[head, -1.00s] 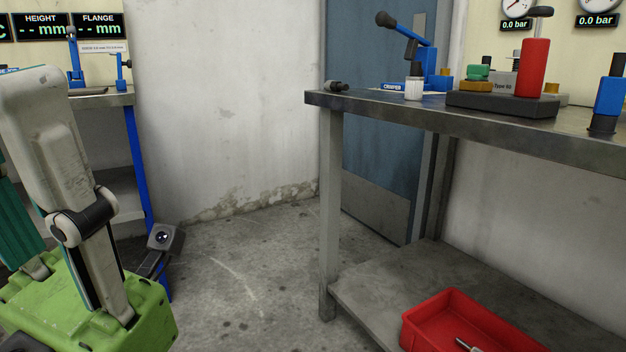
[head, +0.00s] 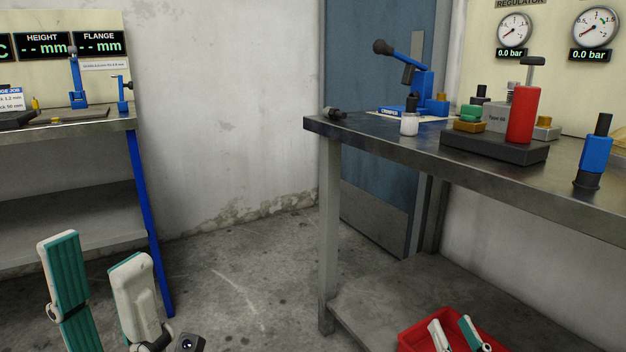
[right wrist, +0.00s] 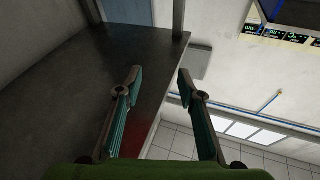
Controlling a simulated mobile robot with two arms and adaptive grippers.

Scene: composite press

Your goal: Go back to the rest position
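My left gripper (head: 96,252) is at the lower left of the head view, in front of the left bench. Its two pale fingers with teal pads stand wide apart, with nothing between them. My right gripper (head: 452,320) is at the bottom edge, in front of the red bin (head: 408,341); its fingers also stand apart. In the right wrist view the right gripper (right wrist: 160,76) is open and empty, with a dark shelf surface behind it on the left.
The right workbench (head: 390,138) carries a blue crimper (head: 425,83), a red cylinder device (head: 521,112) and a blue-black tool (head: 594,155). The left bench (head: 80,130) has blue legs. Bare floor (head: 235,275) lies between the benches.

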